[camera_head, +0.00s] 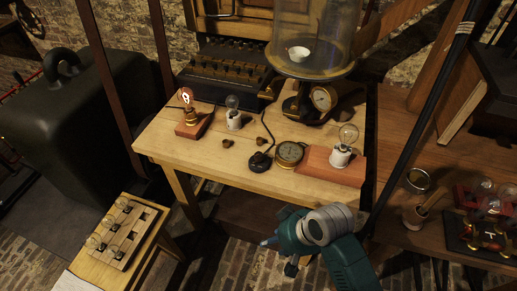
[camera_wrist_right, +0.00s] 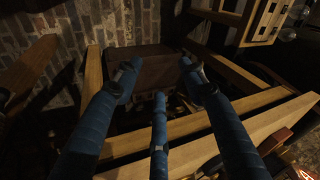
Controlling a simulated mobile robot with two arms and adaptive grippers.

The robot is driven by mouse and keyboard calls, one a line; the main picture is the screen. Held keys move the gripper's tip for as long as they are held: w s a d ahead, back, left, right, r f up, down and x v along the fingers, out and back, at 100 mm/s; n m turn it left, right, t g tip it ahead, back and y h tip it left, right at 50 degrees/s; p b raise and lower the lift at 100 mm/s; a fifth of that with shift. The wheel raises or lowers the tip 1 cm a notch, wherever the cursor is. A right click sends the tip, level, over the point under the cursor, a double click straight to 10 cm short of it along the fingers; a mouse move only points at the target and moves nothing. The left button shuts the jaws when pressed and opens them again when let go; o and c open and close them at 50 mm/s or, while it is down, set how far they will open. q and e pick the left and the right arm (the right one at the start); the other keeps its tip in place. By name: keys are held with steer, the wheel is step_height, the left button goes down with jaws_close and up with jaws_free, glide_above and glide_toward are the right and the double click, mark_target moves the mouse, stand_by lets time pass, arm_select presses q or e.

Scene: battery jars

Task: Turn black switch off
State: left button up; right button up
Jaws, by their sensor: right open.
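The black switch (camera_head: 260,161) sits near the front of the wooden table (camera_head: 165,145), just left of a round brass gauge (camera_head: 290,153). A thin black piece rises from it, but I cannot tell its on or off position. My right gripper (camera_head: 278,254) is below and in front of the table's front edge, apart from the switch. In the right wrist view its blue fingers (camera_wrist_right: 160,82) are spread and empty. The switch is not clearly visible there. My left gripper is in neither view.
A lit bulb on a red base (camera_head: 192,130), a small bulb (camera_head: 233,122) and a red block with a bulb (camera_head: 318,163) stand around the switch. A glass jar apparatus (camera_head: 313,40) stands behind. A bulb board (camera_head: 122,230) lies on a low stool at left.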

steer(key=w+a+r+n+g, duration=0.1)
steer(key=w+a+r, duration=0.2)
steer(key=a, duration=0.2)
steer(key=w+a+r+g, duration=0.1)
steer(key=w+a+r, duration=0.1)
steer(key=w+a, duration=0.25)
step_height(320, 180, up, 17)
steer(key=m+h, duration=0.4)
glide_above(259, 154)
step_height(259, 154, down, 11)
steer(key=shift+r+p, duration=0.2)
steer(key=shift+p, duration=0.65)
steer(key=shift+c, duration=0.5)
jaws_close()
